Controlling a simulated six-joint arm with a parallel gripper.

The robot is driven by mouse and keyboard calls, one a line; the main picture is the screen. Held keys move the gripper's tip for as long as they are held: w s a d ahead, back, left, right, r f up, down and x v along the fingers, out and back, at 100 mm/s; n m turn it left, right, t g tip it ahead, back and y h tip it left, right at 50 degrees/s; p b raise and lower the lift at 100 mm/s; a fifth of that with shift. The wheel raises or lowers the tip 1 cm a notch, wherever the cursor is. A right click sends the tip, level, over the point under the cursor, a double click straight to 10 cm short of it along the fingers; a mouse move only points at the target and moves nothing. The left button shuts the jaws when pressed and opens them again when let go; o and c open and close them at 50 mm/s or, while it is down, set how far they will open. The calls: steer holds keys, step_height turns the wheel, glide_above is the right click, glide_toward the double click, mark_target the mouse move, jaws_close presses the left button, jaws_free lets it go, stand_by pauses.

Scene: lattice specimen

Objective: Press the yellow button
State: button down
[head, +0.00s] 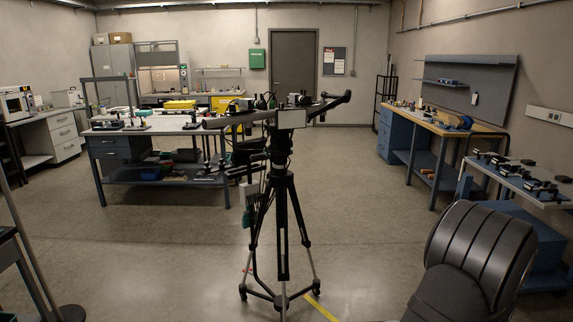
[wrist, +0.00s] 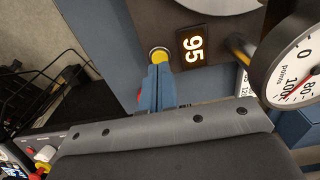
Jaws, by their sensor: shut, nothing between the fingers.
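The yellow button (wrist: 158,53) is a small round cap in a metal ring, on a panel at the top middle of the wrist view. My gripper (wrist: 158,70) is shut and empty, with its two blue fingers together. Its tips overlap the lower edge of the button in the picture. I cannot tell whether they touch it. In the head view I can make out neither the button nor my gripper's fingers.
A black wire rack (wrist: 45,85) is at the left. The head view shows a tripod (head: 281,200), a workbench (head: 150,130) and open floor.

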steer(key=shift+f, duration=0.1)
steer(key=shift+f, duration=1)
steer(key=shift+r, duration=2.15)
steer(key=c, duration=2.2)
jaws_free()
